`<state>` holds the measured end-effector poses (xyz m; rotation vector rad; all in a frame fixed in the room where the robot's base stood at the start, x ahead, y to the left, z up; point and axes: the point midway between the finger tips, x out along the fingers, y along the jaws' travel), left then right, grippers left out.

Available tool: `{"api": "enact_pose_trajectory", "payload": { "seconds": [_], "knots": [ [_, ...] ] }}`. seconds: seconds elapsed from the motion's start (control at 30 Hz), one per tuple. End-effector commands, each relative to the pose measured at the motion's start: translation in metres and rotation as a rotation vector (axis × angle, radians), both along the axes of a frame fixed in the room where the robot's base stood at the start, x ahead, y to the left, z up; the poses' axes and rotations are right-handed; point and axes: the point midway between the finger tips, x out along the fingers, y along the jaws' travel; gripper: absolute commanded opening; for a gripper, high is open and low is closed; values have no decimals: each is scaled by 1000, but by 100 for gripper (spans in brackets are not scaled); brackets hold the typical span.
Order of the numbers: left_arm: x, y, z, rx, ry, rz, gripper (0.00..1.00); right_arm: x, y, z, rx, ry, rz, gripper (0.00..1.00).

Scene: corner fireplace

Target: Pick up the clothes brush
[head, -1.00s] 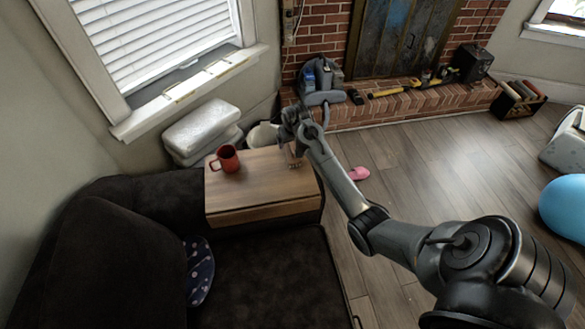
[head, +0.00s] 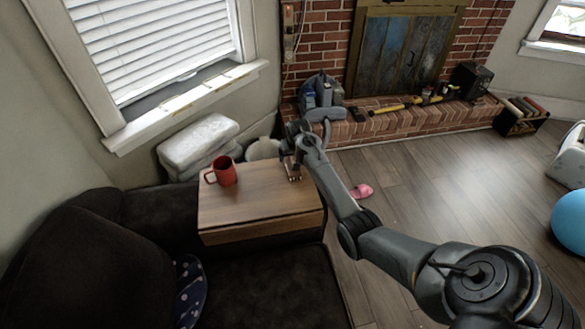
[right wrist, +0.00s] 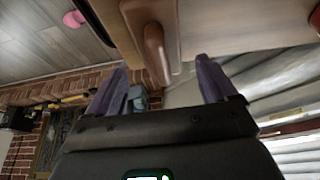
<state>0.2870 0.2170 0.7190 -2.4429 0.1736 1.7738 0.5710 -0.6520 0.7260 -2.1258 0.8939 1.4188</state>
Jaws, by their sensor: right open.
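The clothes brush (head: 294,174) lies near the right end of the wooden table top (head: 250,205). Its brown wooden handle (right wrist: 155,52) shows in the right wrist view, pointing toward my gripper. My right gripper (head: 290,158) is open, close to the brush at the table's far right corner. In the right wrist view the two fingers of my right gripper (right wrist: 162,68) stand apart, one on each side of the handle's end, with a visible gap. The rest of the brush is partly hidden by the gripper in the head view. My left gripper is not in view.
A red mug (head: 223,172) stands on the table left of the brush. A dark sofa (head: 270,275) borders the table. A brick hearth (head: 385,124) is behind, and a pink slipper (head: 362,191) lies on the floor. The table's middle is clear.

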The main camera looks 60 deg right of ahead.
Motion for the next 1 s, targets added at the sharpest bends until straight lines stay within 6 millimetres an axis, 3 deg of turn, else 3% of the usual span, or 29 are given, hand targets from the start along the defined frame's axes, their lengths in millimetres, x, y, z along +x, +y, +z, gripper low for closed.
{"api": "enact_pose_trajectory", "payload": {
  "seconds": [0.1,0.27,0.63,1.0],
  "knots": [
    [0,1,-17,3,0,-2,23,5,-4,-21,1,1,0,85],
    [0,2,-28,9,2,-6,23,10,-9,-36,1,1,0,85],
    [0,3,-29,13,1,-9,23,12,-11,-40,1,1,0,85],
    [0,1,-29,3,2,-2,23,12,-11,-41,1,1,0,30]
  ]
}}
